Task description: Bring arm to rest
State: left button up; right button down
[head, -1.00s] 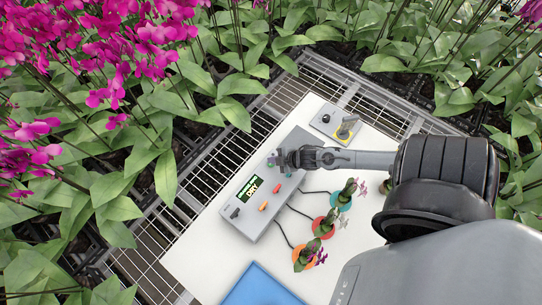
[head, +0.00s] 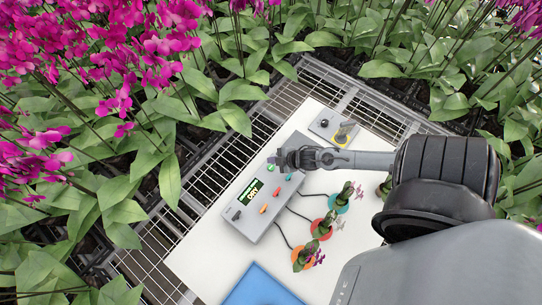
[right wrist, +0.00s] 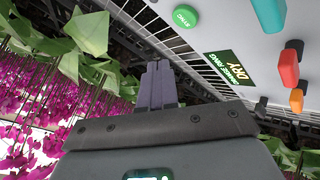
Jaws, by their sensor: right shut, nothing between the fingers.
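My right gripper (head: 278,159) is shut and empty. It hovers over the upper part of the grey control box (head: 262,200), hiding some of its top. In the right wrist view its closed fingers (right wrist: 157,84) lie together with nothing between them. The box carries a lit display (head: 250,191) that reads DRY in the right wrist view, a green button (right wrist: 186,18), a red knob (right wrist: 289,69) and an orange knob (right wrist: 296,101). My left gripper is not in view.
Potted orchids stand on an orange disc (head: 300,262), a red disc and a teal disc, with cables running to the box. A small box with a lever (head: 340,131) stands beyond. A blue mat (head: 262,287) lies in front. Dense leaves (head: 120,205) and magenta flowers surround the white board (head: 200,250).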

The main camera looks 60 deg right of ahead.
jog(key=shift+r, duration=0.15)
jog(key=w+a+r+m+y+p, duration=0.1)
jog(key=a+r+m+p, duration=0.4)
jog(key=a+r, duration=1.3)
jog(key=s+a+r+m+g+h+p, duration=0.1)
jog(key=s+a+r+m+g, duration=0.1)
jog(key=s+r+g, duration=0.3)
jog(key=s+r, duration=0.2)
jog(key=s, duration=0.1)
jog(key=shift+s+a+r+g+p, duration=0.15)
jog(key=shift+a+r+g+p, duration=0.05)
jog(key=shift+r+g+p, duration=0.1)
